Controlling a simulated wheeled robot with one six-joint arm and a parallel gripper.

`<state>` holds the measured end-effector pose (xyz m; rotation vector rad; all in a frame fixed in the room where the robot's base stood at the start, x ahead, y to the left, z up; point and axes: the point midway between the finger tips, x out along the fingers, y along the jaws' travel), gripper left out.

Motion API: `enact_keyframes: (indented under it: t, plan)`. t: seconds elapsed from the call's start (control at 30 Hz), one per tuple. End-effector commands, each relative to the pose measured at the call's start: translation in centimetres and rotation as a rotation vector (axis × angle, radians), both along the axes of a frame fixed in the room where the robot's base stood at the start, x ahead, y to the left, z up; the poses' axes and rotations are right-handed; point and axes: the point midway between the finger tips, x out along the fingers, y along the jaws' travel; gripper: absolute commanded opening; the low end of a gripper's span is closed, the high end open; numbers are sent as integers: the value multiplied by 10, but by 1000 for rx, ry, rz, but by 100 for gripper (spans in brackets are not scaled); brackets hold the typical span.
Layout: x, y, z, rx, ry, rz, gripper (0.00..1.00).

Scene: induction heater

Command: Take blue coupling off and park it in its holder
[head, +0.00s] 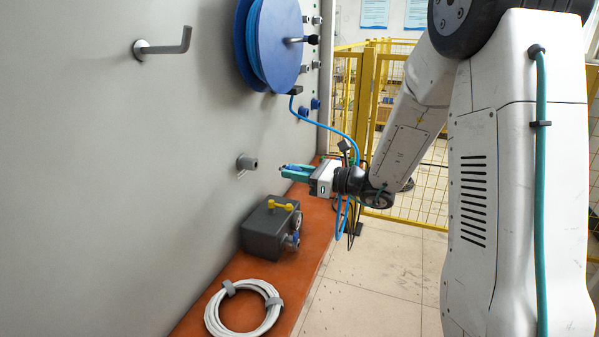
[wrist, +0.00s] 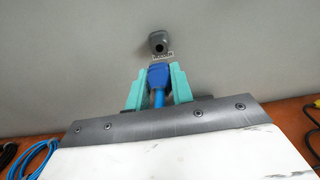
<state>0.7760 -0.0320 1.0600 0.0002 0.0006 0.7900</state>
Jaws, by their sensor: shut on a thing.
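My gripper (head: 292,172) is shut on the blue coupling (wrist: 158,76), with a teal finger on each side of it in the wrist view (wrist: 155,84). A blue hose runs back from the coupling between the fingers. A grey round holder (wrist: 160,43) with a dark opening sticks out of the wall just beyond the coupling. A small label, too small to read, sits between them. The holder also shows in the head view (head: 247,162), left of the fingertips with a gap between. The coupling is mostly hidden by the fingers in the head view.
A blue hose reel (head: 267,45) and a grey hook (head: 163,45) are on the wall above. Below, a dark grey box (head: 268,230) with a yellow handle and a coiled pale hose (head: 243,310) sit on the orange-brown ledge (head: 318,236). Yellow fencing stands behind.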

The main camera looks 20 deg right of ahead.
Motion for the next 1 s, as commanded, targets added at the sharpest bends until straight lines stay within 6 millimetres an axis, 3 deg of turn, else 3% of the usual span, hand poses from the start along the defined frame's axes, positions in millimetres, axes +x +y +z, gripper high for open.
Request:
enact_keyframes:
  t: [0.7, 1.0]
  plan:
    - [40, 37, 0, 0, -1, -3, 0]
    - [46, 44, -1, 1, -1, -5, 0]
